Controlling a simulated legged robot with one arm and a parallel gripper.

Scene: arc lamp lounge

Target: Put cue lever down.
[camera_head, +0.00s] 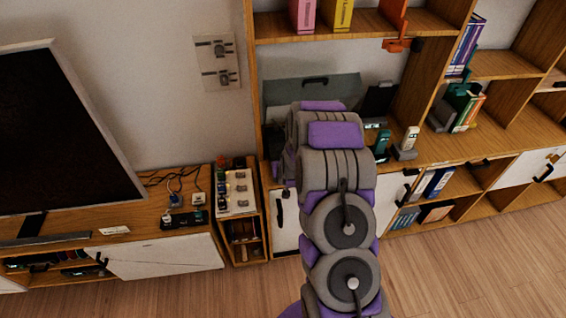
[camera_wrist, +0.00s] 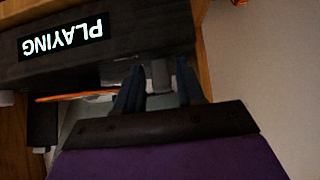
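In the wrist view a dark device (camera_wrist: 110,55) carries a lit display (camera_wrist: 65,37) reading "PLAYING", upside down in the picture. A small grey tab (camera_wrist: 160,74), which looks like the cue lever, stands at the device's edge. My gripper (camera_wrist: 158,68) is open, with one dark finger on each side of this tab. I see no clear contact between the fingers and the tab. In the head view my arm covers the gripper, the lever and most of the device's place in the shelf.
A wooden shelf unit (camera_head: 349,22) surrounds my arm, with a grey-green panel (camera_head: 335,88) behind it. Phone-like handsets (camera_head: 410,138) stand right of my arm. A low cabinet (camera_head: 165,262) and screen (camera_head: 62,130) are left. An orange strip (camera_wrist: 75,96) shows near the device.

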